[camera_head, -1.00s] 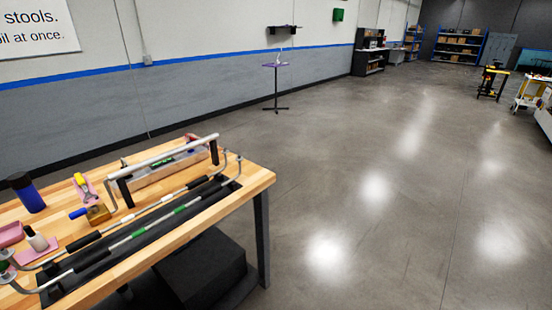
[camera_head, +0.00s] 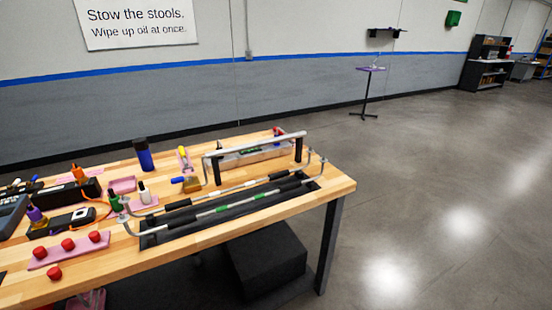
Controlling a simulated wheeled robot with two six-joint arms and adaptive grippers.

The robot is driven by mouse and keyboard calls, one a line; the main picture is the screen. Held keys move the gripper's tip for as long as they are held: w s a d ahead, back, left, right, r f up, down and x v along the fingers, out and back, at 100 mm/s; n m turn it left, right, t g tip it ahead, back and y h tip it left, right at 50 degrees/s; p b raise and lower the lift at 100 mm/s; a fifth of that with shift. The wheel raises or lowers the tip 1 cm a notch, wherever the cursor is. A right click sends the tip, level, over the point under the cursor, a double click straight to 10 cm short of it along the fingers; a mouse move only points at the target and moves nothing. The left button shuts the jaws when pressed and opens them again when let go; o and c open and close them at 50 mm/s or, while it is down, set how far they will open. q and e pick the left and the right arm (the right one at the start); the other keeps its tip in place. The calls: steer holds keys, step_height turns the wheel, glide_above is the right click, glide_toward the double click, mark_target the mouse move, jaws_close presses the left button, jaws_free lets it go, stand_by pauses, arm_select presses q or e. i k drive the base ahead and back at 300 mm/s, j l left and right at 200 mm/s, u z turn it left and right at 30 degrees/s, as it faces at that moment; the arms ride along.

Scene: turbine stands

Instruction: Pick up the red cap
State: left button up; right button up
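Several red caps show at the near left of the wooden workbench (camera_head: 270,210). One red cap (camera_head: 55,273) lies on the bare wood near the front edge. Others, including a left one (camera_head: 40,252), a middle one (camera_head: 68,244) and a right one (camera_head: 95,237), sit in a row on a pink strip (camera_head: 82,254). Neither of my grippers shows in the head view.
A black mat with metal rods (camera_head: 225,209) and a silver handle bar (camera_head: 255,144) fill the bench's right part. A dark blue bottle (camera_head: 143,154) stands behind. A black box (camera_head: 265,262) is under the bench. The floor to the right (camera_head: 450,200) is clear.

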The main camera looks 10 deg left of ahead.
mark_target(94, 237)
steer(key=j+u, duration=0.15)
steer(key=u, duration=1.65)
